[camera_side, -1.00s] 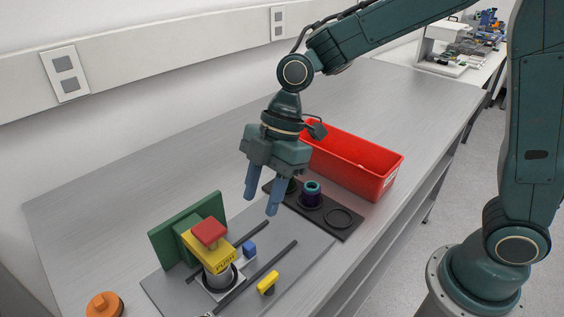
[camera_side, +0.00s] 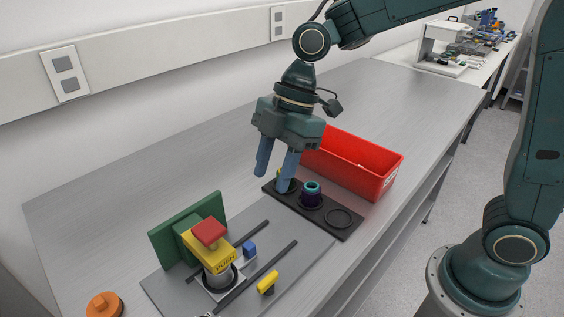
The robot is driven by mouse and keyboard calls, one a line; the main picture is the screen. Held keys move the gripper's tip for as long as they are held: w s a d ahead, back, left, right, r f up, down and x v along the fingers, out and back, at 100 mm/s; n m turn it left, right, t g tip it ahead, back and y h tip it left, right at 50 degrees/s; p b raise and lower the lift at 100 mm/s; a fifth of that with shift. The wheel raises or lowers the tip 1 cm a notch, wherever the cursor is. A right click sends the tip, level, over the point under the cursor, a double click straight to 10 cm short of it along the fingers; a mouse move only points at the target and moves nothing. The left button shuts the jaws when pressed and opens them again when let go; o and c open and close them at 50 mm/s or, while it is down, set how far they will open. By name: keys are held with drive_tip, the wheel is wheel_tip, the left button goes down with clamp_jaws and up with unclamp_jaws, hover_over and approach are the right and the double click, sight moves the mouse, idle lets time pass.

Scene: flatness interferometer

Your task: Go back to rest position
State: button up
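My gripper (camera_side: 275,174) hangs in the air with its two blue fingers pointing down and spread apart. A dark purple ring with a teal top (camera_side: 312,194) sits in the middle place of the plate. The right place (camera_side: 340,218) looks empty.
A red bin (camera_side: 352,165) stands behind the holder. The interferometer with its yellow PUSH block and red button (camera_side: 209,232) stands on a grey base plate at front left, by a green upright plate (camera_side: 166,242). An orange knob (camera_side: 104,304) lies at the lower left.

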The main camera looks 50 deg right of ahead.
drive_tip(key=s+d+r+m+t+h, duration=0.2)
drive_tip(key=s+d+m, duration=0.6)
drive_tip(key=s+d+r+m+t+h, duration=0.2)
drive_tip(key=s+d+r+m+t, duration=0.1)
drive_tip(key=s+d+m, duration=0.5)
drive_tip(key=shift+s+d+m, duration=0.35)
drive_tip(key=shift+d+m, duration=0.15)
drive_tip(key=shift+m, duration=0.1)
